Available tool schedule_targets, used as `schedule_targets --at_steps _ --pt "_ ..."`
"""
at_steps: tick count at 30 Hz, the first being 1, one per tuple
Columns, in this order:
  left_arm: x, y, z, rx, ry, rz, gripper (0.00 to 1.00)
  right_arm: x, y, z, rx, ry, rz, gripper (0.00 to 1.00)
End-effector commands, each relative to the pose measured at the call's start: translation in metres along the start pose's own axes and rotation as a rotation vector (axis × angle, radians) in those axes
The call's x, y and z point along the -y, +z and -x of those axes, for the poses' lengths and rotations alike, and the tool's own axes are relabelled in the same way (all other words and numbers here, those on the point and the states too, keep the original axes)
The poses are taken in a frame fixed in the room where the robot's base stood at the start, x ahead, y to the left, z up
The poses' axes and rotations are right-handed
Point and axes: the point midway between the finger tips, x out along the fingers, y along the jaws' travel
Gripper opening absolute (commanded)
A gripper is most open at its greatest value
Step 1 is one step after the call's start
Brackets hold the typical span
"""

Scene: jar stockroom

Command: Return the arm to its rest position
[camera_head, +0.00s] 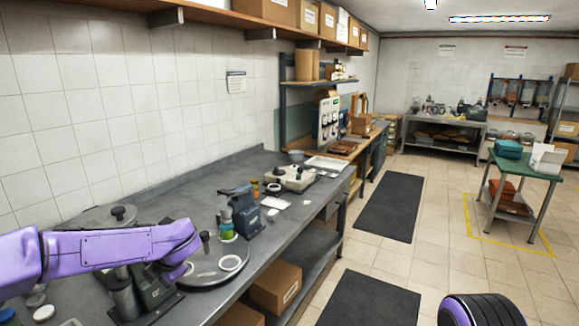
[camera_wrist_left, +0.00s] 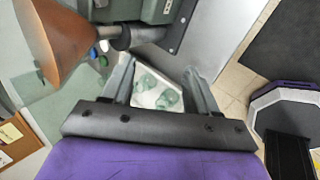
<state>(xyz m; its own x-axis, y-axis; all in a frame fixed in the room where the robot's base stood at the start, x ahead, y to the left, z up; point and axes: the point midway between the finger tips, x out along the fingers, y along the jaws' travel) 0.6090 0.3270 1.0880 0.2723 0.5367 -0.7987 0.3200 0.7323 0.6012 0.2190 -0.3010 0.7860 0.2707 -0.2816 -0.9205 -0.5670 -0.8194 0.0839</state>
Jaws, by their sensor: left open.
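My left arm reaches in from the left over the workbench (camera_head: 262,205) in the head view, its purple links bending down at the wrist. Its fingers cannot be made out there. In the left wrist view my left gripper (camera_wrist_left: 163,75) is open, with its two grey fingers apart. A pale panel with greenish round shapes (camera_wrist_left: 158,91) shows between the fingers; I cannot tell its distance, and nothing is visibly gripped. My right gripper is not in view; only a dark and purple part of my right arm shows at bottom right.
Near my left wrist are a round grey plate with a white ring (camera_head: 230,263), a dark bench device (camera_head: 246,214) and a green-labelled bottle (camera_head: 226,227). A copper-coloured cone (camera_wrist_left: 52,38) shows close in the wrist view. Floor mats (camera_head: 392,206) lie along the clear aisle.

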Motion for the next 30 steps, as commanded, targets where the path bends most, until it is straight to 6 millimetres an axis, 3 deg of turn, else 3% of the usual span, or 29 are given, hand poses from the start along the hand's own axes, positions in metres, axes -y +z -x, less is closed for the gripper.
schedule_targets --at_steps 5,8,14,18,21,24,27,30 --pt "0.067 -0.015 -0.057 0.06 0.213 -0.412 0.59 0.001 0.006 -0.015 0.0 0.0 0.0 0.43" --pt "0.122 -0.036 -0.093 0.114 0.297 -0.71 0.59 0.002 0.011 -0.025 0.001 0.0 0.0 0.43" --pt "0.241 -0.115 -0.148 0.247 0.311 -1.296 0.59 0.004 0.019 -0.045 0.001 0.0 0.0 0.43" --pt "0.311 -0.194 -0.171 0.332 0.22 -1.637 0.59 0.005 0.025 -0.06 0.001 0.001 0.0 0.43" --pt "0.348 -0.256 -0.18 0.375 0.124 -1.84 0.59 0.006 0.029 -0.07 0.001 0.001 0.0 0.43" --pt "0.368 -0.31 -0.187 0.378 0.033 -1.98 0.59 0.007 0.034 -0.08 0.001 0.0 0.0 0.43" --pt "0.377 -0.344 -0.197 0.345 -0.026 -2.054 0.59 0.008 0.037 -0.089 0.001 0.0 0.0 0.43" --pt "0.384 -0.356 -0.201 0.343 -0.052 -2.08 0.59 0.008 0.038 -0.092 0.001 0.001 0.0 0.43"
